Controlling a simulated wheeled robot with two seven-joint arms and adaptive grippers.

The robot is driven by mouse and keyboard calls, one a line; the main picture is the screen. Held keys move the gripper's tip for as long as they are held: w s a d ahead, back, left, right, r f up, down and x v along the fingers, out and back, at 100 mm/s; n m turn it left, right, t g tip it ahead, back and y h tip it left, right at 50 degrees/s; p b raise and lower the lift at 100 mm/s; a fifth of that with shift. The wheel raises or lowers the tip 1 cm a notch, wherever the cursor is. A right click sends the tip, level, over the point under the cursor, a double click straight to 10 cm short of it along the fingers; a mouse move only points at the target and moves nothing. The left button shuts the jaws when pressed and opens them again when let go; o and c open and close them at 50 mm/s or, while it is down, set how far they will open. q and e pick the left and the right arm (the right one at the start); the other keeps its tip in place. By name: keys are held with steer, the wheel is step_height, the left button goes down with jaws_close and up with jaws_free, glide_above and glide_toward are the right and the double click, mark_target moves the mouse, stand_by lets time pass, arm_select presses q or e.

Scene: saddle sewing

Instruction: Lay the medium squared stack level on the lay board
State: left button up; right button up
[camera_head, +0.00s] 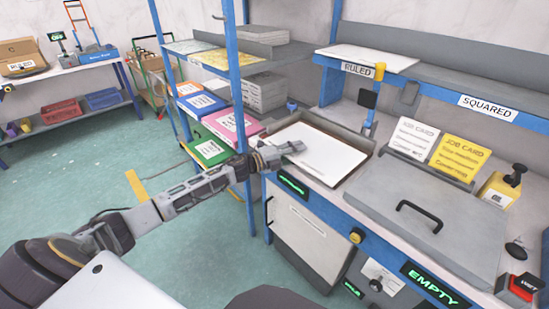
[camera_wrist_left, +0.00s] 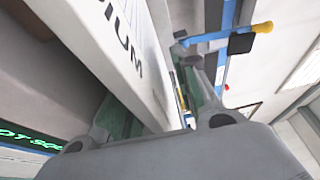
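The medium stack (camera_head: 318,149) is a thick white block of sheets. In the head view it lies in the grey tray (camera_head: 361,165) at the bench's left end. In the left wrist view the stack (camera_wrist_left: 112,42) shows lettering ending in "IUM". My left gripper (camera_head: 282,152) is at the stack's left edge, one finger over its top. In the left wrist view the fingers of my left gripper (camera_wrist_left: 160,105) lie close against opposite sides of the stack, which hides part of their pads. My right gripper is not in view. I cannot identify the lay board with certainty.
A grey plate with a black handle (camera_head: 420,215) covers the bench's right part. Job cards (camera_head: 460,158) stand behind it. Blue posts (camera_head: 238,95) and a shelf of coloured boxes (camera_head: 210,150) stand left of the tray. A red button (camera_head: 520,286) is at the right corner.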

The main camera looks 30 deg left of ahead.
arm_select(q)
steer(key=shift+v, duration=5.65)
